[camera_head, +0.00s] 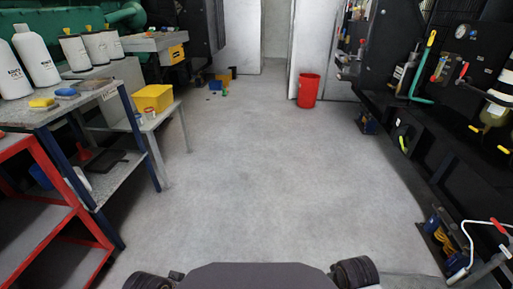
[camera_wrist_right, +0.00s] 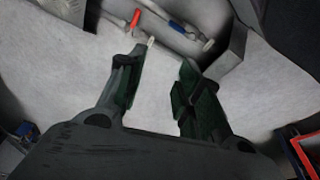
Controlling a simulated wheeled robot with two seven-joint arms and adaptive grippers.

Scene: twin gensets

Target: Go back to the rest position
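My right gripper (camera_wrist_right: 165,75) shows in the right wrist view with its two dark fingers apart and nothing between them. Grey floor and a grey ledge lie beyond the fingertips. A red-handled part (camera_wrist_right: 136,19) and a blue-handled part (camera_wrist_right: 180,28) lie past them, apart from the gripper. Neither gripper shows in the head view, where only a dark part of my own body is at the bottom edge. My left gripper is not seen.
A grey bench (camera_head: 58,112) with white bottles, a red rack (camera_head: 40,225) and a yellow bin (camera_head: 152,98) stand at left. A red bucket (camera_head: 308,90) stands at the back. Dark machinery with valves (camera_head: 465,75) lines the right. The middle floor (camera_head: 265,150) is clear.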

